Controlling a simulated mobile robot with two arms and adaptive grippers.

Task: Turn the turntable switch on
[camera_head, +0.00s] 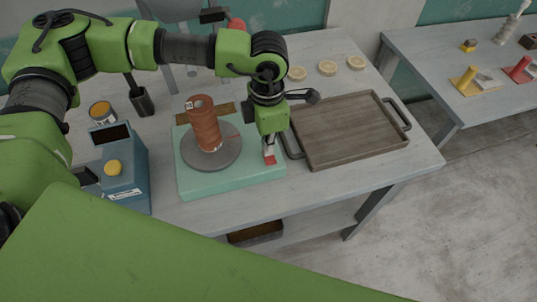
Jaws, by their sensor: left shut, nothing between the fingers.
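The turntable (235,182) is a mint-green base with a grey round plate (190,157). A tall terracotta clay cylinder (206,130) stands on the plate. A small red and white switch (270,160) is at the base's right side. My left gripper (268,143) points down at the switch, shut and empty. Its fingertips are at or just above the switch and partly cover it. I cannot tell whether they touch it, or which way the switch is set. My right gripper is not in view.
A wooden tray (346,129) with dark handles lies right of the turntable. A blue box with a yellow button (113,168) stands at left, near an orange-topped can (101,112). Pale round discs (327,68) lie behind the tray. A second table (440,52) stands at right.

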